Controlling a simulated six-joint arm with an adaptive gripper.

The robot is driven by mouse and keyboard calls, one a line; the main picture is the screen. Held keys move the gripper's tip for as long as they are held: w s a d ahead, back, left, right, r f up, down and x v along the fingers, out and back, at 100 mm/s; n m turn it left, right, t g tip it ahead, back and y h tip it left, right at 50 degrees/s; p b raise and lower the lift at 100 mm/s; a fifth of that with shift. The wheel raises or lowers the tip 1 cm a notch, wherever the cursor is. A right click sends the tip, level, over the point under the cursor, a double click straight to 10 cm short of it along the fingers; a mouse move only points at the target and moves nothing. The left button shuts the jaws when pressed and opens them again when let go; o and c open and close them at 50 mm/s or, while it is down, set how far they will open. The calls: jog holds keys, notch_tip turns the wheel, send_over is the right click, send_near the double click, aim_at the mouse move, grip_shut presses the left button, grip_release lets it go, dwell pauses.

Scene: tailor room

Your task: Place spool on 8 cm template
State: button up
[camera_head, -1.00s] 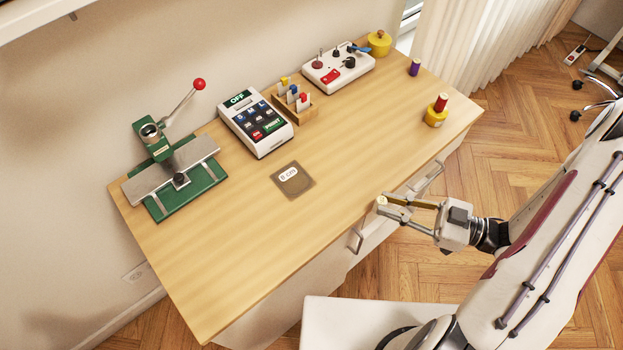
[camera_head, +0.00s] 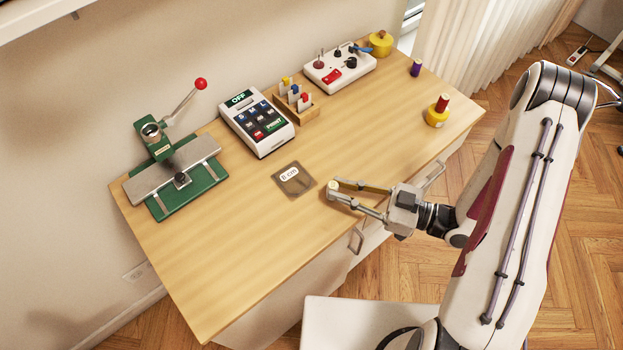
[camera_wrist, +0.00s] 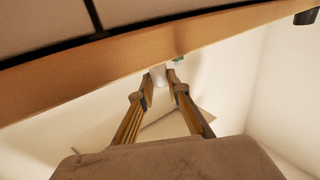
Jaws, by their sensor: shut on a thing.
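The 8 cm template (camera_head: 303,190) is a dark, brownish square with a white "8 cm" label. It lies flat on the table, left of my gripper (camera_head: 337,190). My gripper is shut on a small pale spool (camera_head: 332,185) at its fingertips. The spool is just right of the template, apart from it in the picture; its exact height above the table is hard to tell. In the wrist view, a whitish piece of the spool (camera_wrist: 158,75) shows between the fingertips, and the fingers hide the rest.
A green press (camera_head: 190,193), a keypad device (camera_head: 257,125), a wooden card holder (camera_head: 296,112) and a switch box (camera_head: 338,67) line the back. The front left tabletop is clear.

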jog(key=shift+x, duration=1.85)
jog(key=shift+a, duration=0.1)
jog(key=shift+x, duration=1.8)
jog(key=shift+f, duration=0.15)
jog(key=o, duration=0.8)
jog(key=shift+f, duration=0.1)
jog(key=shift+v, duration=6)
